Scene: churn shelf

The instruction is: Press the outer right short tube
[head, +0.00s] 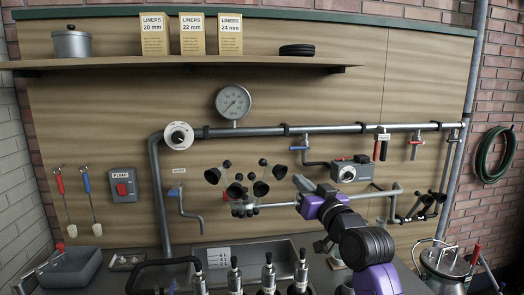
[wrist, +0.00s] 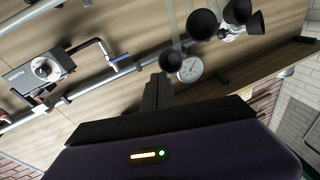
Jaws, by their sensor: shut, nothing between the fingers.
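The cluster (head: 246,208) hangs on the wooden wall panel, with several black flared cups at its upper end. The outer right cup (head: 279,172) is close to my gripper (head: 298,180), which is at its right. In the wrist view the outer right cup (wrist: 171,62) sits just beyond my fingertips (wrist: 157,78), and a pale tube (wrist: 172,20) runs up from it. The other cups (wrist: 203,25) are farther right there. My fingers are shut with nothing between them. I cannot tell whether they touch the cup or its tube.
A steel pipe (head: 330,129) with a round gauge (head: 233,102) crosses above the cluster. A grey box with a dial (head: 351,171) is on the wall at right. Below are a sink (head: 270,252) and upright black-handled fittings (head: 268,270).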

